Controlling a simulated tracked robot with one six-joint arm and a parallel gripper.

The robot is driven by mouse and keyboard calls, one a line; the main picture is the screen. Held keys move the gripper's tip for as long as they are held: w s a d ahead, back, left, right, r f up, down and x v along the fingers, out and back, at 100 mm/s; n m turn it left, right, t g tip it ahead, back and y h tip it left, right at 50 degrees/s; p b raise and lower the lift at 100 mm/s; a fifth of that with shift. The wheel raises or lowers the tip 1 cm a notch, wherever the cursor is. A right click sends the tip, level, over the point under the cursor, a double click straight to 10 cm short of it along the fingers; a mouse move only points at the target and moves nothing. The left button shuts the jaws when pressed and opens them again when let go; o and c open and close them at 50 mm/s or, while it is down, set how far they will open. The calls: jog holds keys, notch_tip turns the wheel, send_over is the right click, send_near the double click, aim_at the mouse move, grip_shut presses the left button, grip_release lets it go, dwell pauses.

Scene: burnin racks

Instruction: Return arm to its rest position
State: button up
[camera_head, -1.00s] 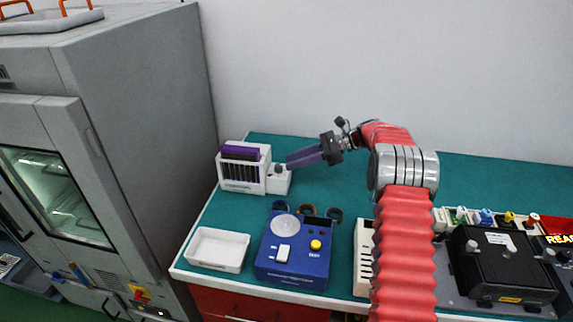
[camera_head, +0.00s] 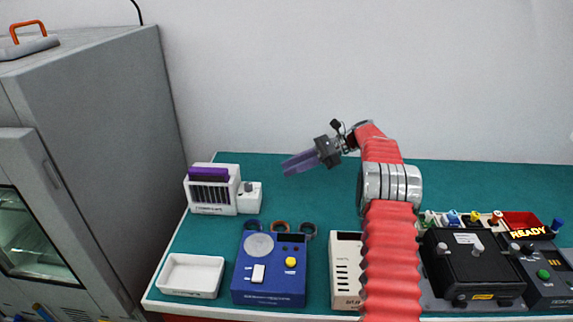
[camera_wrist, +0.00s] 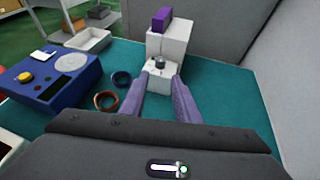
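My gripper (camera_head: 300,162) is at the end of my red arm, raised above the green bench top (camera_head: 450,176). Its two purple fingers point left, toward the white rack. In the wrist view my gripper (camera_wrist: 164,92) has its fingers apart with nothing held between them. A small white block with a grey knob (camera_wrist: 161,64) shows beyond the fingertips, apart from them. My arm is bent at the elbow and stretched out over the bench.
A white rack with a purple top (camera_head: 210,190) stands at the bench's left. In front are a white tray (camera_head: 191,276), a blue tester (camera_head: 270,270) and several rings. A grey cabinet (camera_head: 100,130) stands left.

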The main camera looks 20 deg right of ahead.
jog(key=s+a+r+n+h, duration=0.4)
jog(key=s+a+r, duration=0.2)
jog(key=s, duration=0.3)
jog(key=s+a+r+n+h, duration=0.3)
jog(key=s+a+r+n, duration=0.25)
jog(key=s+a, duration=0.2)
jog(key=s+f+n+t+h, duration=0.1)
jog(key=s+n, duration=0.4)
jog(key=s, duration=0.8)
jog(key=s+f+n+t+h, duration=0.2)
jog(key=s+n+h, duration=0.3)
jog(key=s, duration=0.7)
jog(key=shift+s+d+f+n, duration=0.35)
jog(key=shift+d+f+n, duration=0.1)
jog(key=shift+f, duration=0.15)
